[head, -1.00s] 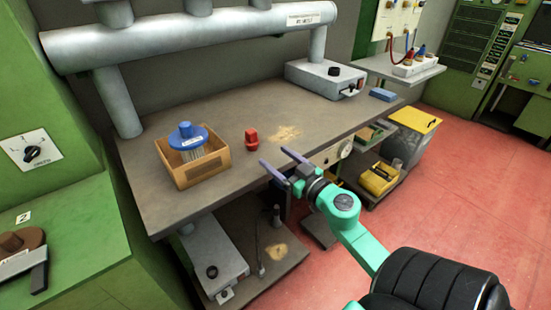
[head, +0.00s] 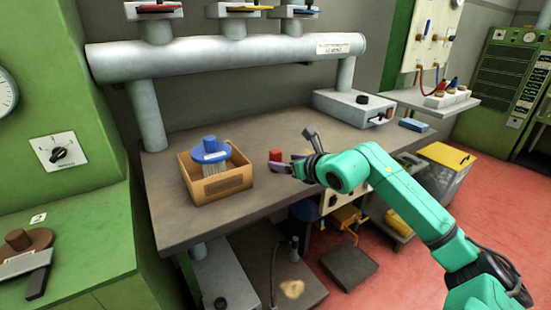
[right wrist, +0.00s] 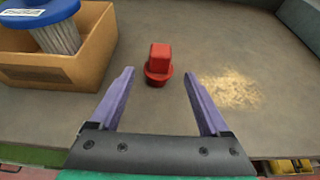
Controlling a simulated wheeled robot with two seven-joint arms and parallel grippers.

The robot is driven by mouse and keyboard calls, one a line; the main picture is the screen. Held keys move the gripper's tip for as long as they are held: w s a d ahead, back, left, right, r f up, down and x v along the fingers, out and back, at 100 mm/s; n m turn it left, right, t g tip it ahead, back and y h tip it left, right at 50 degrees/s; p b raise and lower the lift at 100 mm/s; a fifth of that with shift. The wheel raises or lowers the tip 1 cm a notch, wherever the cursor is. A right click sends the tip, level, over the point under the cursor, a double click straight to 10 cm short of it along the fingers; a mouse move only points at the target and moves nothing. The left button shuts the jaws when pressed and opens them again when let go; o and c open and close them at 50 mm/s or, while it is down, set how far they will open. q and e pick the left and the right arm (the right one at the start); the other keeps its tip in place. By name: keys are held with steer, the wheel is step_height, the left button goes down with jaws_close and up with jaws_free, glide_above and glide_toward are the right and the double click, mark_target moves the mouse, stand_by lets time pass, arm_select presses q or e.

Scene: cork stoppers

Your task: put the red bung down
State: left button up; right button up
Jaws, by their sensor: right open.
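The red bung (head: 274,155) stands on the brown workbench (head: 190,228), right of the cardboard box. In the right wrist view the red bung (right wrist: 159,60) is upright, its narrower block above a wider round collar. My right gripper (head: 289,150) is open and empty over the bench's front part. In the right wrist view its two purple fingers (right wrist: 160,74) point towards the bung, one on each side, with clear gaps. I cannot tell whether the fingertips are level with it in height. My left gripper is not in view.
The cardboard box (head: 222,187) holds a blue-topped brush-like thing (head: 209,150). A grey pipe (head: 230,55) runs above the bench's back. A grey box (head: 350,106) and a blue block (head: 413,125) are at the far right.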

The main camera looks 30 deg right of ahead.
mark_target(278, 159)
steer(key=p+x, duration=0.2)
steer(key=x, duration=0.3)
steer(key=shift+w+r, duration=0.15)
steer(key=shift+w, duration=0.1)
steer(key=shift+w+f, duration=0.25)
jaws_close()
steer(key=shift+r, duration=0.15)
